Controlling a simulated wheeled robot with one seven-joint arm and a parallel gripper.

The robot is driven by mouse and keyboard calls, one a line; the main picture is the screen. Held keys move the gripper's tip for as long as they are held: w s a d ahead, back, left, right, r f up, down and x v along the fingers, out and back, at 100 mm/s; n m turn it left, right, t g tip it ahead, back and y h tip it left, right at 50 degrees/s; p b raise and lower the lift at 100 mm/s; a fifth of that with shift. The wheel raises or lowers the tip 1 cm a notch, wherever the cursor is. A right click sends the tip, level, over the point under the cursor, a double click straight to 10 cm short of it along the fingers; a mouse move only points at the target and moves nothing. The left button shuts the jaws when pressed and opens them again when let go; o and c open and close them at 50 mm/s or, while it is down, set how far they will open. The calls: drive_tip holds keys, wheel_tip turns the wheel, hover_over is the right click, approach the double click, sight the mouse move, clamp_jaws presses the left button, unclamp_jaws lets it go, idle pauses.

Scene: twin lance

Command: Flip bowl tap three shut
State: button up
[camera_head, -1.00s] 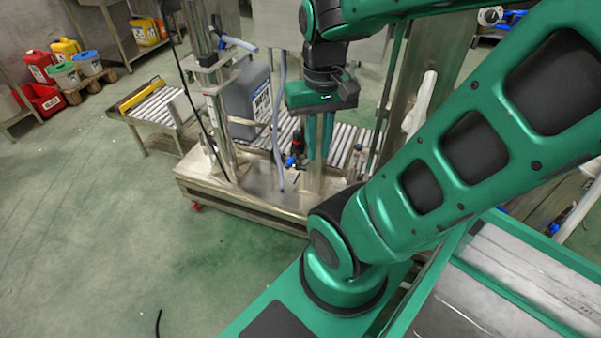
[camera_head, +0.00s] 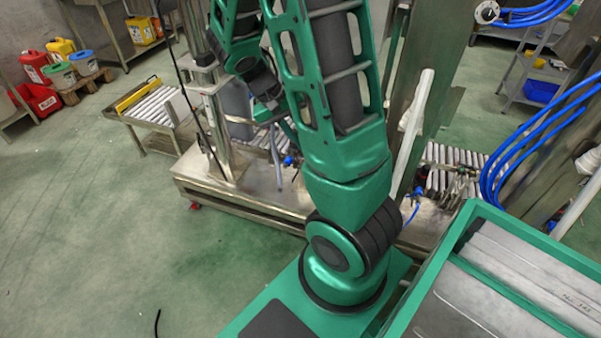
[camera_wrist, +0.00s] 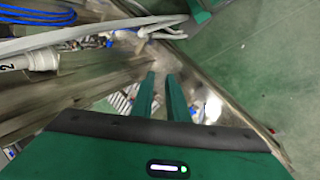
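My gripper (camera_wrist: 161,78) shows in the wrist view as two green fingers standing apart, with an empty gap between them. In the head view my arm hides its fingers. A small blue-handled valve (camera_head: 288,161) sits low on the left filling station, just left of my arm. Another valve with a black and red body (camera_head: 421,174) and a blue part stands at the right station. I cannot tell which of these, if any, is bowl tap three, and no bowl can be made out. My fingers touch no tap that I can see.
A steel frame with a platform (camera_head: 235,190) stands in front of my arm. Blue hoses (camera_head: 530,135) hang at the right, and they also show in the wrist view (camera_wrist: 35,14). Open green floor (camera_head: 90,220) lies at left.

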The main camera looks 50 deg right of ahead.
drive_tip(key=w+d+f+g+h, duration=0.1)
drive_tip(key=w+d+f+h, duration=0.25)
drive_tip(key=w+f, duration=0.4)
drive_tip(key=n+t+h, duration=0.9)
drive_tip(key=n+t, duration=0.3)
drive_tip(key=n, duration=0.1)
approach(299, 168)
drive_tip(key=s+x, duration=0.1)
drive_tip(key=x, duration=0.7)
drive_tip(key=shift+d, duration=0.45)
drive_tip(key=shift+f, duration=0.15)
clamp_jaws()
